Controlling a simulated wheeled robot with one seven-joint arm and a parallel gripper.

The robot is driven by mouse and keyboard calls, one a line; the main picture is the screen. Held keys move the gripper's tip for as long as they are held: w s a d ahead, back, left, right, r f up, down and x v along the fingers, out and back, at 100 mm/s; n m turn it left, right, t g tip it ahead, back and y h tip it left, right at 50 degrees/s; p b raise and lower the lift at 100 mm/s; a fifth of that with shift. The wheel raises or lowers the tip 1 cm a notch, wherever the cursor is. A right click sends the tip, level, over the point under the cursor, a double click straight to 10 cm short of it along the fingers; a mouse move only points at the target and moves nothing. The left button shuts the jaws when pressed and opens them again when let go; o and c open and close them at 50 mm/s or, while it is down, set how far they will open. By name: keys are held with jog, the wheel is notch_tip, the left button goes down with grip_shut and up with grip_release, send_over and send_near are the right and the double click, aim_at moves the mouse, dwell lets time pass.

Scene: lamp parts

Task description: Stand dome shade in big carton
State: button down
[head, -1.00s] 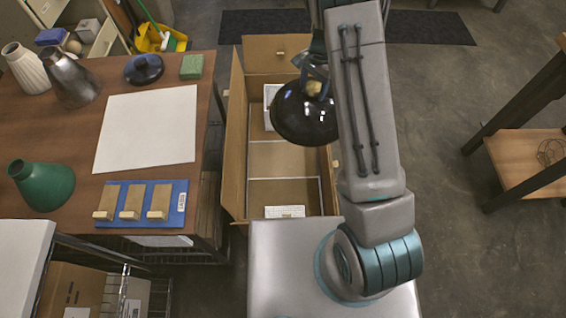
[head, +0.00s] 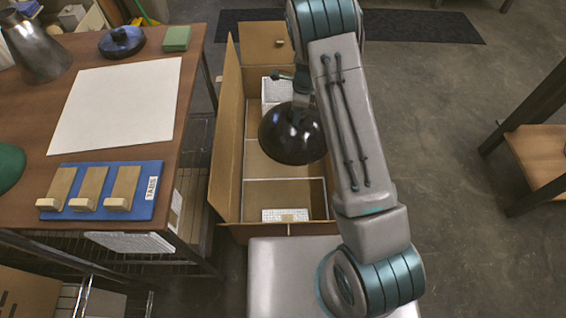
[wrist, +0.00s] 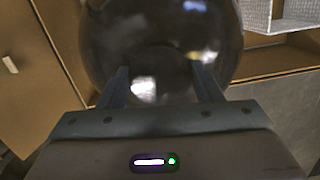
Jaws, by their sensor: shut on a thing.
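The dome shade (head: 292,134) is black and glossy, with its rounded side toward the head camera. It is over or inside the big carton (head: 226,135), near its middle; I cannot tell whether it touches the bottom. In the wrist view the shade (wrist: 165,45) fills the top middle, between the two fingers of my gripper (wrist: 163,88), which is shut on it. In the head view the gripper is mostly hidden behind the shade and my arm. The carton is open, with its flaps out and white-edged dividers inside.
A white gridded insert (head: 278,90) lies at the carton's far end, and a white gridded piece (head: 285,215) at the near end. The wooden table (head: 105,45) stands left, with a blue board (head: 100,190) and a white sheet (head: 118,105). A shelf unit (head: 540,155) is right.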

jog(key=a+f+m+b, duration=0.1)
jog(key=f+m+b, duration=0.2)
jog(key=f+b, duration=0.4)
jog(key=w+a+f+m+b, duration=0.1)
jog(key=f+m+b, duration=0.2)
jog(key=f+b, duration=0.4)
jog(key=w+a+f+m+t+b, duration=0.1)
jog(key=f+b, duration=0.6)
jog(key=f, duration=1.2)
jog(key=a+m, duration=0.1)
jog(key=m, duration=0.1)
jog(key=shift+f+m+h+b, duration=0.3)
jog(key=shift+f+m+b, duration=0.05)
jog(key=shift+m, duration=0.05)
jog(key=shift+c, duration=2.1)
grip_release()
jog(key=shift+f, duration=0.15)
notch_tip(320, 180, up, 12)
jog(key=s+p, duration=0.1)
jog(key=p, duration=0.4)
jog(key=shift+s+d, duration=0.15)
jog(key=shift+d, duration=0.2)
